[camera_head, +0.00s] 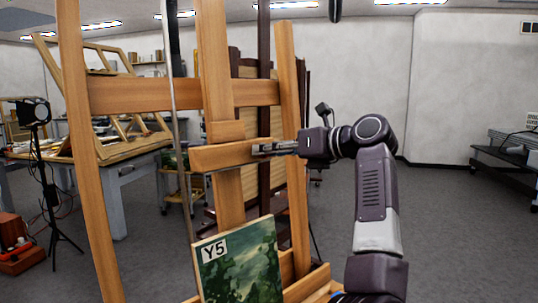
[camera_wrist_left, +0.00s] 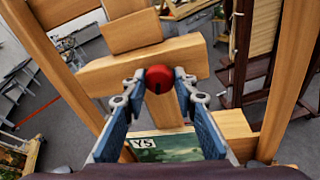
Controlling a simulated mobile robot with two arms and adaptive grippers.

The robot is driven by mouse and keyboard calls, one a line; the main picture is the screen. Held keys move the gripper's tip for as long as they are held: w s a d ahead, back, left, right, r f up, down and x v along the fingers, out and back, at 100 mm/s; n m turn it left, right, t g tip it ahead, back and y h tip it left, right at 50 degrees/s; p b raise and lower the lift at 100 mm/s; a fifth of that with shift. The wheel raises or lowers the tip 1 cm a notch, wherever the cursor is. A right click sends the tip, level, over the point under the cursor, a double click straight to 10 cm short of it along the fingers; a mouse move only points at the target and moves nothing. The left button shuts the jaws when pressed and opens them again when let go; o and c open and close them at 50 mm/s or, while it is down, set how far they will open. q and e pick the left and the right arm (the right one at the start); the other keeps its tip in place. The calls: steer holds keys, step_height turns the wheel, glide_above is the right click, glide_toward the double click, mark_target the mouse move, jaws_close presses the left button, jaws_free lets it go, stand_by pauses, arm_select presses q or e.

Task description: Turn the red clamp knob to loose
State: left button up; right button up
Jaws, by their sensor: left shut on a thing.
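The red clamp knob (camera_wrist_left: 160,77) shows in the left wrist view on the wooden crossbar of the easel, with a dark mark on its lower part. My left gripper (camera_head: 262,149) reaches the crossbar (camera_head: 220,155) from the right in the head view. In the left wrist view its two fingers stand on either side of the knob and are shut on it. In the head view the knob is hidden by the fingers. A green painting (camera_head: 240,268) labelled Y5 rests on the easel below. My right gripper is not in view.
The easel's wooden posts (camera_head: 85,160) rise close around the gripper. A work table (camera_head: 120,172) with a wooden frame stands at the left, near a lamp stand (camera_head: 40,165). A dark bench (camera_head: 505,155) stands at the far right. The floor between is clear.

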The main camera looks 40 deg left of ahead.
arm_select(q)
steer(key=shift+r+n+t+h+b, duration=0.15)
steer(key=shift+n+t+h+b, duration=0.2)
steer(key=shift+n, duration=1.65)
steer(key=o, duration=1.2)
steer(key=shift+c, duration=0.2)
steer(key=shift+d, duration=0.1)
steer(key=v, duration=1.2)
